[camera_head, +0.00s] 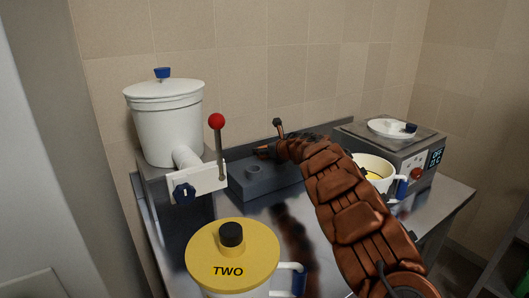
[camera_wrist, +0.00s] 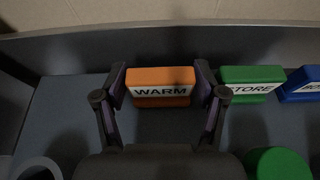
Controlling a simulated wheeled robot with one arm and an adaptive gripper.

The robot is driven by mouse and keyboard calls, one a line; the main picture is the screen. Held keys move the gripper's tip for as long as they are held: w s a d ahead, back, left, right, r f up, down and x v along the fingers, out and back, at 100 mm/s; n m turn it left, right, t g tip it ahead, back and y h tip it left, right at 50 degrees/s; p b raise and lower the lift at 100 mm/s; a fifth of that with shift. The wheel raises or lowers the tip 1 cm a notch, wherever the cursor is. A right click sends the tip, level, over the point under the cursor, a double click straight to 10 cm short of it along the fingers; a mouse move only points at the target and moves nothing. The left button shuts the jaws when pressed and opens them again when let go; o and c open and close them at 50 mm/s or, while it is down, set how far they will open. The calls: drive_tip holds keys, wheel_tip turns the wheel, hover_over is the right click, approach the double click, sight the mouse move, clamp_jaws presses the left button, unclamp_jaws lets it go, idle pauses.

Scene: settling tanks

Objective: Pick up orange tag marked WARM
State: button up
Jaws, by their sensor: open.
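The orange tag marked WARM (camera_wrist: 160,80) stands upright in the wrist view, its lettering facing me. My gripper (camera_wrist: 161,84) is open, with one dark finger on each side of the tag. A narrow gap seems to show at the fingers, and I cannot tell whether they touch it. In the head view my gripper (camera_head: 268,150) is at the grey rack (camera_head: 265,183) near the wall, and my arm hides much of that area. The WARM tag cannot be made out there.
A green STORE tag (camera_wrist: 252,78) stands close to the right finger, with a blue tag (camera_wrist: 304,84) beyond it. A green round object (camera_wrist: 277,164) is at lower right. A white tank (camera_head: 167,125) with a red-knobbed lever (camera_head: 217,122) and a yellow-lidded pot TWO (camera_head: 230,262) stand left of my arm.

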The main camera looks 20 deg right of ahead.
drive_tip(key=shift+w, duration=0.1)
drive_tip(key=c, duration=0.7)
